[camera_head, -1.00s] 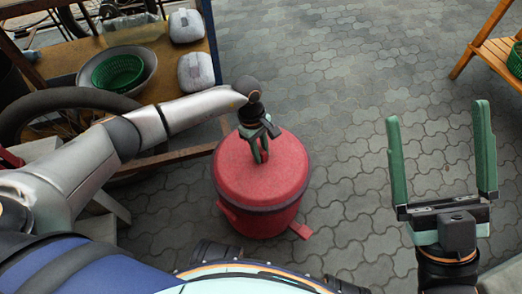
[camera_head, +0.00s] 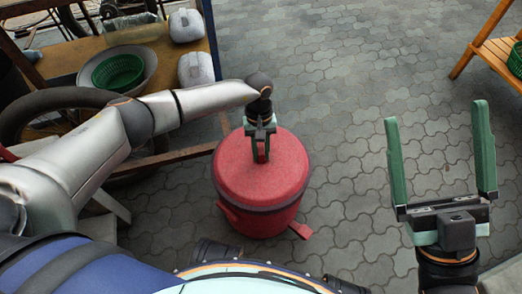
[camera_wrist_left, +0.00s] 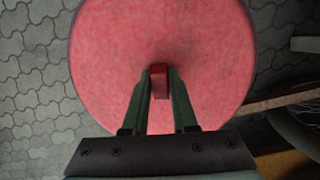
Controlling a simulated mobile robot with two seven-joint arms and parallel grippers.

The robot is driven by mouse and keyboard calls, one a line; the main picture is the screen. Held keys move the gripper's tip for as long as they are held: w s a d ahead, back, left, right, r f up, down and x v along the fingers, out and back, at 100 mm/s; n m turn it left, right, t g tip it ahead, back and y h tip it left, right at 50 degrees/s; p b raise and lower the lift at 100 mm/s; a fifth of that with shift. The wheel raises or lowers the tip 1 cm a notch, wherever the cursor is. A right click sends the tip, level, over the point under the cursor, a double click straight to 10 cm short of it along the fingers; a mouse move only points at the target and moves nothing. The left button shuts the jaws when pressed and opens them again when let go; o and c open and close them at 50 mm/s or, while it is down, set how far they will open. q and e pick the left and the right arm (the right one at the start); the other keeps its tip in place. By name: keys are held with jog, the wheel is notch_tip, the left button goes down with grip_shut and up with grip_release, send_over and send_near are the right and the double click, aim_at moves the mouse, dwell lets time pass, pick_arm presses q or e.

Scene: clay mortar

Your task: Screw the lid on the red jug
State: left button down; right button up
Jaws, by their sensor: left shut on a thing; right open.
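The red jug (camera_head: 259,216) stands upright on the paved floor in the middle of the head view, with red handles or spouts low on its sides. Its round red lid (camera_head: 285,172) sits on top of it; whether the threads are engaged cannot be seen. The lid also fills much of the left wrist view (camera_wrist_left: 110,60). My left gripper (camera_head: 262,152) is above the lid, its fingers shut on the lid's small red knob (camera_wrist_left: 160,80). My right gripper (camera_head: 441,130) is open and empty, off to the right, apart from the jug.
A wooden workbench (camera_head: 58,58) at the upper left holds a grey bowl with a green basket (camera_head: 118,72) and two grey objects (camera_head: 195,68). A tire (camera_head: 40,105) is beside it. A wooden stand (camera_head: 490,45) is at the upper right. Paving between is clear.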

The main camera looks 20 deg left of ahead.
pick_arm(q)
jog(key=m+y, duration=0.1)
jog(key=m, duration=0.4)
jog(key=shift+f, duration=0.1)
jog(key=c, duration=0.6)
grip_release()
jog(key=shift+r+p, duration=2.55)
jog(key=shift+r, duration=1.55)
